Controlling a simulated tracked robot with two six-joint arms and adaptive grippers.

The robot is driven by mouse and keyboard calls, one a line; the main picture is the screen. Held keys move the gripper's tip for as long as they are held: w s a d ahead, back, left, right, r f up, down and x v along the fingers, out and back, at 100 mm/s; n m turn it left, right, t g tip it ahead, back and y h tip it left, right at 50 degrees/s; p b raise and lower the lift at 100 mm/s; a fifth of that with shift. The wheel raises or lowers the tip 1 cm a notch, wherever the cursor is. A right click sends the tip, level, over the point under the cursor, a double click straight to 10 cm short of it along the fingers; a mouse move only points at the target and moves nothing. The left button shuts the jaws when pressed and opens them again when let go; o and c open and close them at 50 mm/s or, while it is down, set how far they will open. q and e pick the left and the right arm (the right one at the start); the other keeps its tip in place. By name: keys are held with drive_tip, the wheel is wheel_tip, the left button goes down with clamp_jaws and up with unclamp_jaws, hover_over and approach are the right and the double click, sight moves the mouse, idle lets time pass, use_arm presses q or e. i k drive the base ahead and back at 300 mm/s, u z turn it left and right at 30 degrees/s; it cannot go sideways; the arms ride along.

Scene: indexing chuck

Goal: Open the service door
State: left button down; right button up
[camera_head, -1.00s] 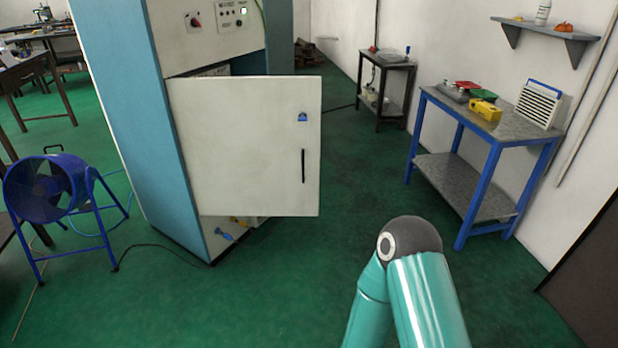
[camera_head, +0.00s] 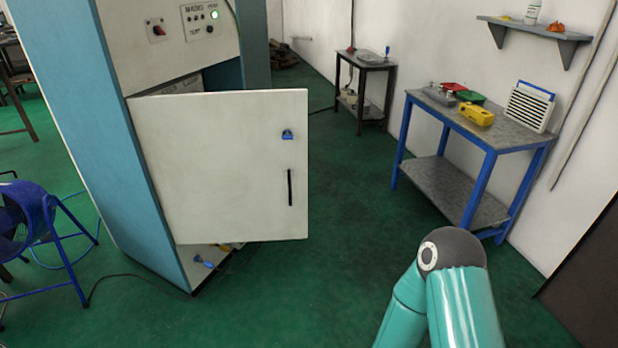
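The service door (camera_head: 220,170) is a white panel on the front of a blue and white cabinet (camera_head: 72,110). It stands ajar, swung out from the cabinet, with a dark gap showing above its top edge. A black vertical handle (camera_head: 290,187) and a small blue latch (camera_head: 287,134) sit near its right edge. My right arm shows at the lower right as a teal elbow with a dark joint cap, apart from the door. Neither gripper is in view. Most of the cabinet's inside is hidden behind the door.
A blue fan (camera_head: 28,222) on a stand is at the left, with a cable on the floor. A blue-legged workbench (camera_head: 500,135) holding a yellow tool (camera_head: 477,114) stands at the right. A dark small table (camera_head: 362,62) is behind. Green floor is clear between door and workbench.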

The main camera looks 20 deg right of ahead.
sight(220, 166)
drive_tip(key=u, duration=0.05)
drive_tip(key=i, duration=1)
drive_tip(key=u, duration=0.4)
